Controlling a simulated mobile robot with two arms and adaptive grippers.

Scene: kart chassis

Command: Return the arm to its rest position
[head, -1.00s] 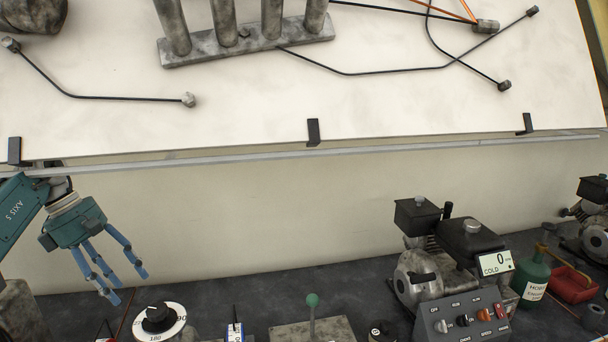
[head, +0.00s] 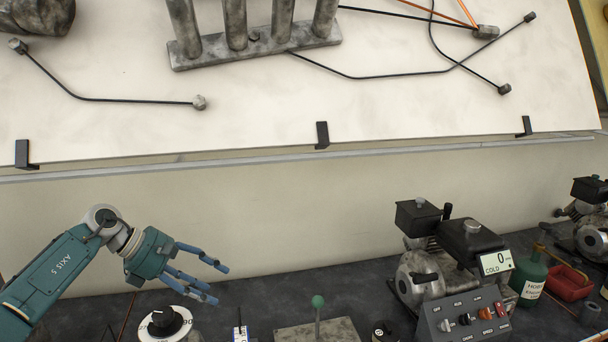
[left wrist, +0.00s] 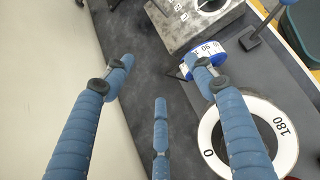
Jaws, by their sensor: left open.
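My left arm comes in from the left in the head view, and its gripper (head: 212,283) hangs over the dark bench, fingers spread and pointing right and slightly down. The gripper is open and holds nothing. In the left wrist view its blue fingers (left wrist: 160,105) are apart with the bench below them. The dial with a white ring (head: 165,324) is just below the gripper in the head view, and the ring also shows in the left wrist view (left wrist: 284,152), partly behind a finger. My right gripper does not show.
An engine (head: 430,262) with a control box (head: 462,322) stands on the bench at right, beside a green bottle (head: 531,279) and a red tray (head: 570,284). A green-knobbed lever (head: 318,302) stands at front centre. A white board with clips (head: 322,134) hangs above. The wall between is bare.

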